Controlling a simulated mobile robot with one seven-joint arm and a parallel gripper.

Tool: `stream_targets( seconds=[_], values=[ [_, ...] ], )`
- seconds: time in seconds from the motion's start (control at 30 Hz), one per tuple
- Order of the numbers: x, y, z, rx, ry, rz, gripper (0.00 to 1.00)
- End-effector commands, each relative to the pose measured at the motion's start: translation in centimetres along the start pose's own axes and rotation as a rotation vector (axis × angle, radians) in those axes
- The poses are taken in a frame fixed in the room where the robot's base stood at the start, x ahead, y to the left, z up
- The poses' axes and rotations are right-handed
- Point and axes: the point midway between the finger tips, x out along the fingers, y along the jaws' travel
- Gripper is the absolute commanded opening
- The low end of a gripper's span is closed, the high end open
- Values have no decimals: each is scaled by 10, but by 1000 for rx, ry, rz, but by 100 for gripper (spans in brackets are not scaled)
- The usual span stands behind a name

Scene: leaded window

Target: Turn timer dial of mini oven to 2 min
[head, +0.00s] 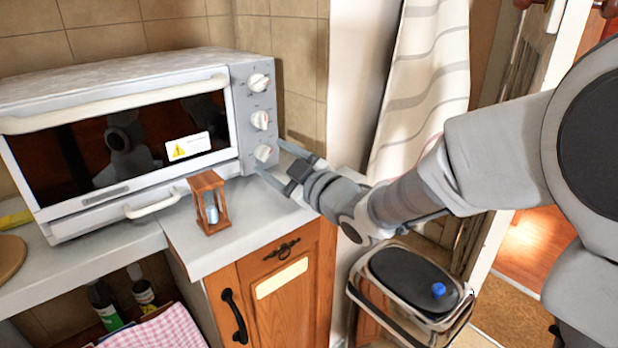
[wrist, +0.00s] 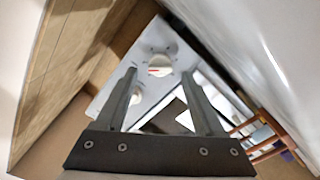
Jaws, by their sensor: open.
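The mini oven (head: 120,130) stands on the counter at the left in the head view. Its right panel has three white dials in a column: the top dial (head: 259,82), the middle dial (head: 261,120) and the bottom dial (head: 264,154). I cannot read which is the timer. My gripper (head: 271,157) is open and empty, pointed at the bottom dial, its fingers to either side. In the wrist view a white dial with a red mark (wrist: 159,66) shows between and just beyond the fingertips (wrist: 159,74).
A wooden hourglass (head: 209,203) stands on the counter (head: 225,243) in front of the oven, close to my gripper. The tiled wall (head: 298,55) is behind. A bin with a dark lid (head: 412,278) stands below my arm. A striped cloth (head: 425,75) hangs at the right.

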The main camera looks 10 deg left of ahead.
Motion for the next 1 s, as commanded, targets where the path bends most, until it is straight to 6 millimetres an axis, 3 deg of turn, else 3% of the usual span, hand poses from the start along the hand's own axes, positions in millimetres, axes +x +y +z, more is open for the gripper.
stream_targets(
  seconds=[0.57, 1.0],
  values=[
    [-136, 1, -1, -1, -1, 3, 70],
    [-156, -1, 2, -2, 3, 1, 70]
  ],
)
